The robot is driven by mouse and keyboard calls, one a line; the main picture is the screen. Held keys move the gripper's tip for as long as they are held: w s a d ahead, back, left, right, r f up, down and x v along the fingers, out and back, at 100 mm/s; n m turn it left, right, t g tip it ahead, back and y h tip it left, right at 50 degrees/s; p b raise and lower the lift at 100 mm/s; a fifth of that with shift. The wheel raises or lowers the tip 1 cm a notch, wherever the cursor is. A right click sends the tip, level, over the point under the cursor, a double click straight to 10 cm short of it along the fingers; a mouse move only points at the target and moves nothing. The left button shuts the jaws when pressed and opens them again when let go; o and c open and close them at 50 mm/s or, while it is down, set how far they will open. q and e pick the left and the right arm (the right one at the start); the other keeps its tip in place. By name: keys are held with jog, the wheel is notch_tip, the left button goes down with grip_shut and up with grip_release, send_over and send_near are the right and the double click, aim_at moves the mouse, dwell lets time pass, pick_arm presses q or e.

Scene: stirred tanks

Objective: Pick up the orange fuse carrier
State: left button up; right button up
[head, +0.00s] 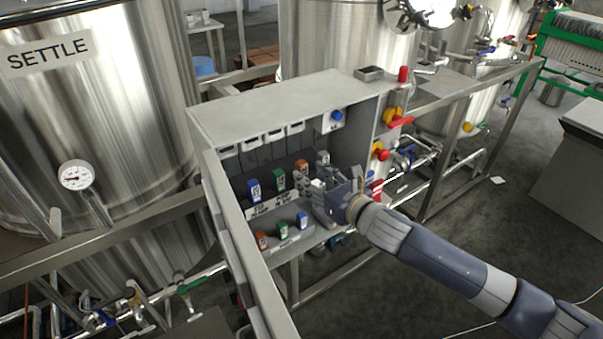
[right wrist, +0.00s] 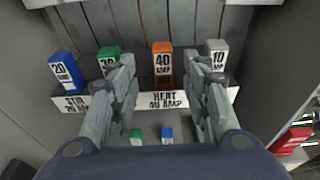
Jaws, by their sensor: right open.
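The orange fuse carrier (right wrist: 162,60), marked 40 AMP, stands upright on a ledge in the open panel box, above a HEAT 40 AMP label. Its top shows in the head view (head: 301,164), partly covered by my gripper. My right gripper (head: 311,180) is open and empty. In the right wrist view its fingers (right wrist: 161,82) spread to the left and right in front of the orange carrier, apart from it as far as I can tell. A second, smaller orange piece (head: 262,240) sits on the lower ledge. My left gripper is not in view.
A blue carrier (right wrist: 64,66) and a green one (right wrist: 108,58) stand left of the orange, a grey one (right wrist: 217,55) close right. Smaller green (head: 283,229) and blue (head: 302,219) pieces sit lower. The box's roof (head: 280,105) and side walls surround the carriers.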

aim_at(304, 171)
jog(key=shift+w+a, duration=0.15)
jog(key=shift+w, duration=0.1)
jog(key=shift+w+a+p, duration=0.2)
jog(key=shift+w+p, duration=0.1)
jog(key=shift+w, duration=0.05)
jog(key=shift+p+x, duration=0.7)
jog(key=shift+x, duration=1.55)
jog(key=shift+d+f, duration=0.1)
jog(key=shift+d, duration=0.05)
grip_shut()
